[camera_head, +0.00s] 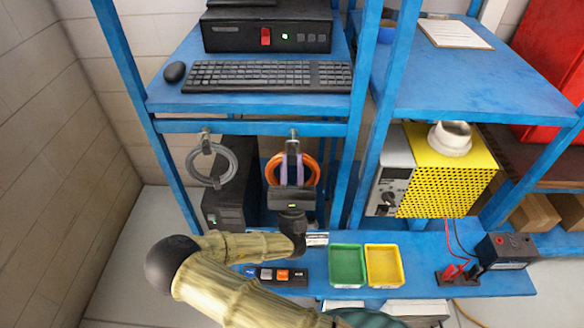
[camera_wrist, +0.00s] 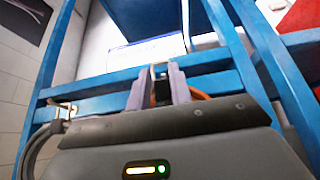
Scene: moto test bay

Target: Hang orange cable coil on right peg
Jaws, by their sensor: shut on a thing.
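The orange cable coil (camera_head: 315,173) is upright just below the right peg (camera_head: 293,134) on the blue crossbar. My gripper (camera_head: 292,160) is shut on the coil, with its two pale fingers across the upper middle of the ring. In the wrist view the fingertips (camera_wrist: 159,84) reach up to the crossbar, close to the right peg, and a bit of orange coil (camera_wrist: 201,95) shows behind the right finger. The fingers and gripper body hide much of the coil. I cannot tell whether its loop is around the peg.
A grey cable coil (camera_head: 191,163) hangs on the left peg (camera_head: 206,136). A keyboard (camera_head: 265,76) lies on the shelf above. Below are green (camera_head: 347,266) and yellow (camera_head: 384,266) bins. A blue upright (camera_head: 361,150) stands right of the coil, with a yellow perforated box (camera_head: 447,180) beyond.

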